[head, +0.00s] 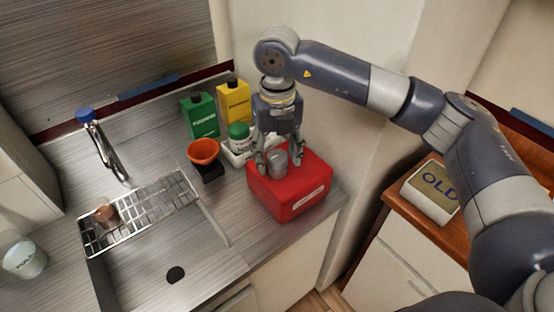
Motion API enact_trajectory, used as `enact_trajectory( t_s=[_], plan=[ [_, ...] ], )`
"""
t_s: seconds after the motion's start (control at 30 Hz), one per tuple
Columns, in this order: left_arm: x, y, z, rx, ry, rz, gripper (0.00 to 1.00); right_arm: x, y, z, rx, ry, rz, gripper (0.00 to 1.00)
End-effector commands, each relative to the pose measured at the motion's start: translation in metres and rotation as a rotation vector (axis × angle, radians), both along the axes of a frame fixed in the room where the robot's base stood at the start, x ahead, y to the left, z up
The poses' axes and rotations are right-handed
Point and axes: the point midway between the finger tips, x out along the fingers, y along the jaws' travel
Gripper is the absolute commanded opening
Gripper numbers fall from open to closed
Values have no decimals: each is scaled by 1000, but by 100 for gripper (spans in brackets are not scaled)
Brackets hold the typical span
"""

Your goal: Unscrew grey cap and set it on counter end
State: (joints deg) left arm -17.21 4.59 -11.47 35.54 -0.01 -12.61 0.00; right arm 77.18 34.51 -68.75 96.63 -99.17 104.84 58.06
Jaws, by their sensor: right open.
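A red canister (290,193) with a pale label stands on the metal counter near its right end. The grey cap (277,161) is on top of it. My right gripper (270,163) points down over the canister, its fingers open around or close beside the cap. I cannot tell whether a finger touches the cap. The counter end (328,207) shows as a narrow strip to the right of the canister. My left gripper is not in view.
A wire rack (140,212) spans the sink.

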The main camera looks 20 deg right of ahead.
Motion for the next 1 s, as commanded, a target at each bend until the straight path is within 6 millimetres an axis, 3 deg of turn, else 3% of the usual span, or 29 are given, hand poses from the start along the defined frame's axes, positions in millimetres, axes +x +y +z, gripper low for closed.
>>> enact_trajectory(
  t_s=[1.0],
  plan=[
    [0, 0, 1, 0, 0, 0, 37, 0, 0, 0, 0, 1, -1269, 55]
  ],
)
